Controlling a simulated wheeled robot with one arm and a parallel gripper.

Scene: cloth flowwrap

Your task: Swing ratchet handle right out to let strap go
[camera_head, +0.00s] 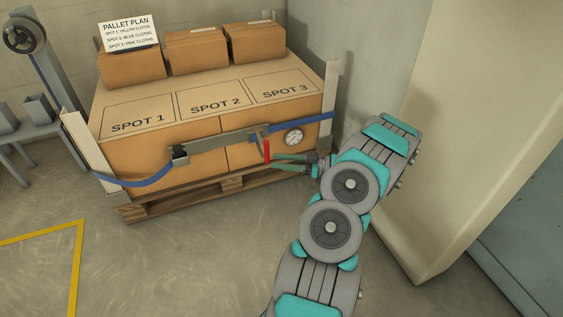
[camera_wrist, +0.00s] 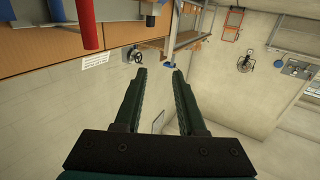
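The red ratchet handle (camera_head: 267,150) hangs down from the right part of a grey bar (camera_head: 220,143) across the front of the pallet load. A blue strap (camera_head: 140,182) runs from the bar to the left post, and another stretch (camera_head: 312,120) runs to the right post. The red handle (camera_wrist: 87,24) shows there at upper left, outside the gap. I cannot tell whether a finger touches it.
Boxes and a sign (camera_head: 128,32) stand on top. A pale pillar (camera_head: 440,120) is close right of my arm. Floor in front is clear.

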